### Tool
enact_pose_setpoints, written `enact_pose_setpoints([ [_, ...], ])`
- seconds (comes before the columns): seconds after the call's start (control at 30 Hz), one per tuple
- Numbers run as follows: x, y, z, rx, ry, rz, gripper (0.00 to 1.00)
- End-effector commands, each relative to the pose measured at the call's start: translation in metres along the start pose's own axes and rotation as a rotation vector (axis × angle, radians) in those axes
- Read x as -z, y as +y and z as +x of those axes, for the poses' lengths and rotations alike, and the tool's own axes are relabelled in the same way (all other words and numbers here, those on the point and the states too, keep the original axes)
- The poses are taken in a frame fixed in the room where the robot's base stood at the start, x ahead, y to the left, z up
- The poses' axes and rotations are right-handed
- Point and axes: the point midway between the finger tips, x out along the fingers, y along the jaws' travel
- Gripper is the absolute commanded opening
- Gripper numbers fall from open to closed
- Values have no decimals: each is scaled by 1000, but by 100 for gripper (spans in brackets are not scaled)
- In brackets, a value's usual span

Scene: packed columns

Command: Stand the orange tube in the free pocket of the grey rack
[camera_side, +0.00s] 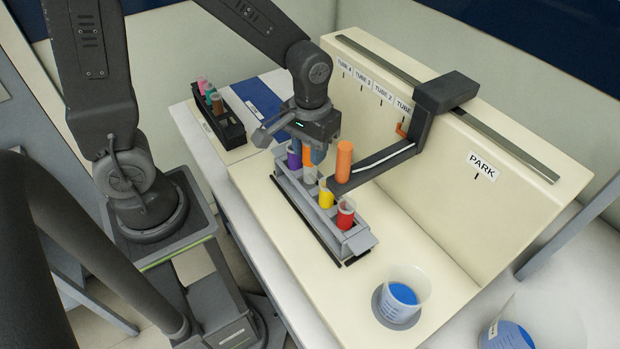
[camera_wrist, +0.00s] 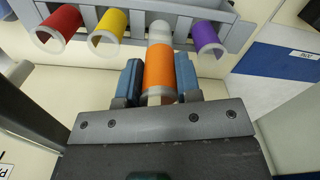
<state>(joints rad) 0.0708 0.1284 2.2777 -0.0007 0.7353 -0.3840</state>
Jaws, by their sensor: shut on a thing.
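My gripper (camera_side: 315,135) is shut on the orange tube (camera_wrist: 158,70), with one finger on each side in the wrist view. The tube also shows below the gripper in the side view (camera_side: 307,156). Its clear lower end points down at the grey rack (camera_side: 327,222), in the gap between the yellow tube (camera_side: 326,198) and the purple tube (camera_side: 294,157). I cannot tell whether the tip is inside the pocket. A red tube (camera_side: 346,214) stands in the rack's near end. The pocket's opening is hidden.
A grey sliding arm (camera_side: 385,160) reaches over the rack's right side, with an orange cylinder (camera_side: 344,162) at its end, close to my gripper. A black rack (camera_side: 228,128) with several tubes stands at the left. A beaker of blue liquid (camera_side: 403,292) stands at the front right.

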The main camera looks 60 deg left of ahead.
Motion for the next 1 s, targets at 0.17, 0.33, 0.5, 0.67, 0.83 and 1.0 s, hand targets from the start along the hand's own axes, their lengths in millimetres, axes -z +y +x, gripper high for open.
enact_pose_setpoints([
  [0.17,0,0,24,1,-2,0,10],
  [0.33,-1,-1,44,2,-5,0,10],
  [0.5,0,0,62,1,-1,0,10],
  [0.67,0,0,63,0,0,0,10],
  [0.83,0,0,64,0,0,0,10],
  [1.0,0,0,66,0,0,0,40],
])
